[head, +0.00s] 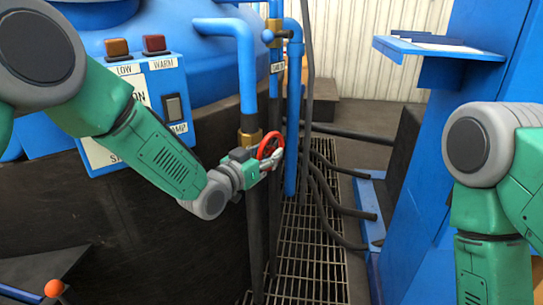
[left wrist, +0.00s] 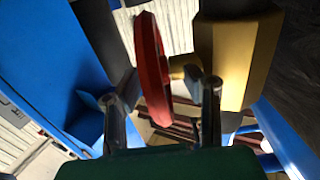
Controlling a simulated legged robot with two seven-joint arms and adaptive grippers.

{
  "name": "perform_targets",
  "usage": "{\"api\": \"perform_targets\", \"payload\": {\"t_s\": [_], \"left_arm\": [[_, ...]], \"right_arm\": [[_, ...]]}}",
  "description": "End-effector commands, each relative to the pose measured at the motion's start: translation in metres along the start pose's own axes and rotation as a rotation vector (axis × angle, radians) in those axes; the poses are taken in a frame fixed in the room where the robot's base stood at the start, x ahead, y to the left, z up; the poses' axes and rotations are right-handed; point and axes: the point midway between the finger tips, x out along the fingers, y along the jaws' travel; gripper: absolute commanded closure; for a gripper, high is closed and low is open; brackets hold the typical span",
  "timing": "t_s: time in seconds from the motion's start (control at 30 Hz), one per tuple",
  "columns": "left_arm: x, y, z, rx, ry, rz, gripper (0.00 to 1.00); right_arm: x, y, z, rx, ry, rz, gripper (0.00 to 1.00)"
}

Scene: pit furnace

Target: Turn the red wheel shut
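The red wheel (head: 277,142) is on a brass valve (head: 250,137) on the blue vertical pipe, near the middle of the head view. In the left wrist view the red wheel (left wrist: 151,68) shows nearly edge-on, beside the brass valve body (left wrist: 232,50). My left gripper (head: 272,163) is at the lower part of the wheel. In the left wrist view its two fingers (left wrist: 163,103) stand apart with the wheel's rim between them and gaps showing on both sides. My right arm shows at the right edge of the head view; its gripper is out of view.
A blue switch panel (head: 158,100) with lamps stands left, behind my left arm. A second blue pipe (head: 293,110) runs close right of the wheel. Dark hoses (head: 335,205) cross the floor grating (head: 305,270). A blue cabinet with a shelf (head: 440,46) stands right.

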Motion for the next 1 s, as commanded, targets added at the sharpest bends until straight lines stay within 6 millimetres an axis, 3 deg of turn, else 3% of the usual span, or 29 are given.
{"api": "perform_targets", "payload": {"t_s": [0.2,0.47,0.57,0.83,1.0], "left_arm": [[0.015,0.001,0.0,0.0,0.001,0.0,0.66],[0.015,0.001,0.0,-0.001,0.0,0.0,0.66],[0.015,0.0,0.0,-0.001,0.0,0.0,1.0],[0.015,0.0,-0.001,0.0,-0.009,0.0,1.0],[0.015,0.001,-0.004,0.0,-0.058,0.001,1.0]], "right_arm": [[0.005,0.0,0.0,0.0,0.0,0.0,1.0],[0.005,0.0,0.0,0.0,0.0,0.0,1.0],[0.005,0.0,0.0,0.0,0.0,0.0,1.0],[0.002,0.0,0.0,0.0,0.0,0.0,1.0],[-0.014,0.0,-0.001,0.0,0.0,0.0,1.0]]}}
